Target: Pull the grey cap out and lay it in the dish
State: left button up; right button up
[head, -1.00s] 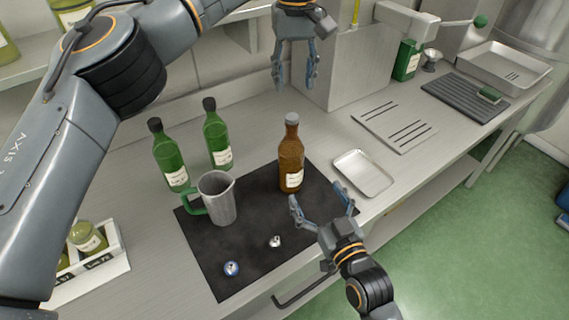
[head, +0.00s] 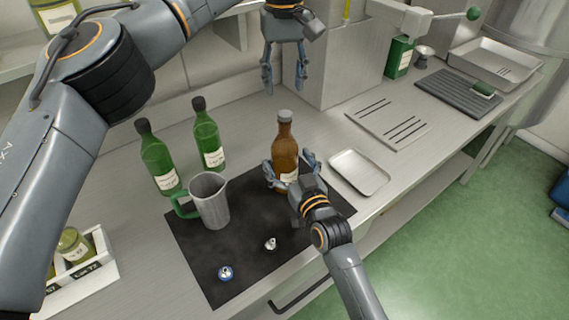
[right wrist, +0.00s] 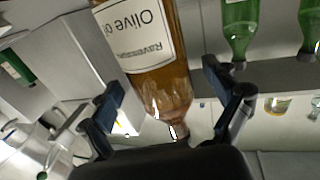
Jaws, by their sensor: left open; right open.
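A brown bottle (head: 285,152) with a grey cap (head: 284,115) in its mouth stands upright on the black mat (head: 240,222). My right gripper (head: 290,168) is open, with its fingers on either side of the bottle's lower body. In the right wrist view the labelled bottle (right wrist: 165,88) appears inverted between the two spread fingers; contact cannot be told. My left gripper (head: 269,82) is open and empty, pointing down, higher than the cap. The shallow metal dish (head: 358,186) is empty on the counter, right of the bottle.
A metal jug (head: 211,205) with a green handle stands left of the bottle. Two green bottles (head: 158,162) (head: 208,140) stand behind it. A slotted plate (head: 390,124) lies behind the dish.

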pick_arm(q)
jog(key=shift+s+r, duration=0.1)
pick_arm(e)
jog(key=shift+x, duration=0.85)
